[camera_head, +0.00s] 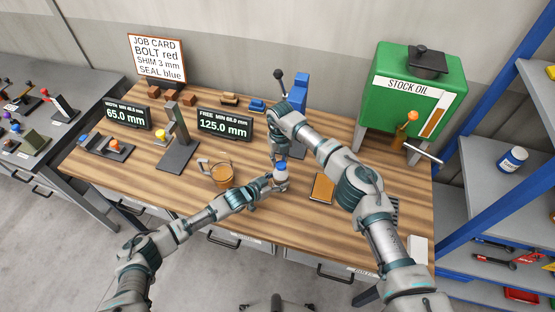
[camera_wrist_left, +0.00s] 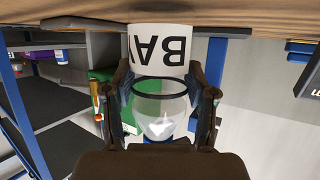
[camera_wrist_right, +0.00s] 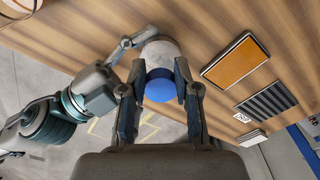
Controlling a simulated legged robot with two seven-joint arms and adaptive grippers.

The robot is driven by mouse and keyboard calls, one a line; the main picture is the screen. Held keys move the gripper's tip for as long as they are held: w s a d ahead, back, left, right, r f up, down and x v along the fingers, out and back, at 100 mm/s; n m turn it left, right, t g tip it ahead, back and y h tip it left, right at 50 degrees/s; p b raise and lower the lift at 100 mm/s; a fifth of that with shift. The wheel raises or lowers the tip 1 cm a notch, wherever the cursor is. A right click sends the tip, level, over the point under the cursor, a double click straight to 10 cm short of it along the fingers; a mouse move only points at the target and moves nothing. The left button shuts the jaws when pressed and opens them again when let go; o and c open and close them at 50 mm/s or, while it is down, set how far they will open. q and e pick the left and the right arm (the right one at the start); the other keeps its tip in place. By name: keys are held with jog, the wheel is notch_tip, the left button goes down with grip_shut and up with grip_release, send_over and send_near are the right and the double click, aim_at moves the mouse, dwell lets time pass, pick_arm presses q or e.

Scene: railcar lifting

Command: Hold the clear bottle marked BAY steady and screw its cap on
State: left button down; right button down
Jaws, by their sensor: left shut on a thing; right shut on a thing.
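The clear bottle marked BAY (camera_head: 281,179) stands upright near the front middle of the wooden bench. In the left wrist view its white label (camera_wrist_left: 160,48) and clear body show upside down. My left gripper (camera_head: 268,186) is shut around the bottle from the left; its fingers (camera_wrist_left: 160,100) flank it. The blue cap (camera_head: 282,164) is at the bottle's top and also shows in the right wrist view (camera_wrist_right: 160,87). My right gripper (camera_head: 278,158) points down from above, shut on the cap, with a finger on each side. Whether the threads are engaged cannot be seen.
An amber mug (camera_head: 220,174) stands left of the bottle. An orange-topped pad (camera_head: 322,188) lies to its right. Behind are a display reading 125.0 mm (camera_head: 225,124), a grey stand (camera_head: 178,150) and a blue upright (camera_head: 298,92). A green STOCK OIL tank (camera_head: 388,100) stands back right.

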pick_arm(q)
jog(key=shift+d, duration=0.1)
pick_arm(e)
jog(key=c, duration=1.1)
grip_release()
pick_arm(q)
jog(key=shift+d, duration=0.1)
pick_arm(e)
jog(key=o, duration=0.3)
jog(key=shift+d, duration=0.1)
pick_arm(q)
jog(key=shift+d, duration=0.1)
pick_arm(e)
jog(key=shift+o, duration=0.2)
jog(key=shift+d, duration=0.15)
notch_tip(320, 180, up, 12)
jog(key=shift+w, duration=0.35)
jog(key=shift+f, duration=0.1)
pick_arm(q)
jog(key=shift+c, duration=1.3)
grip_release()
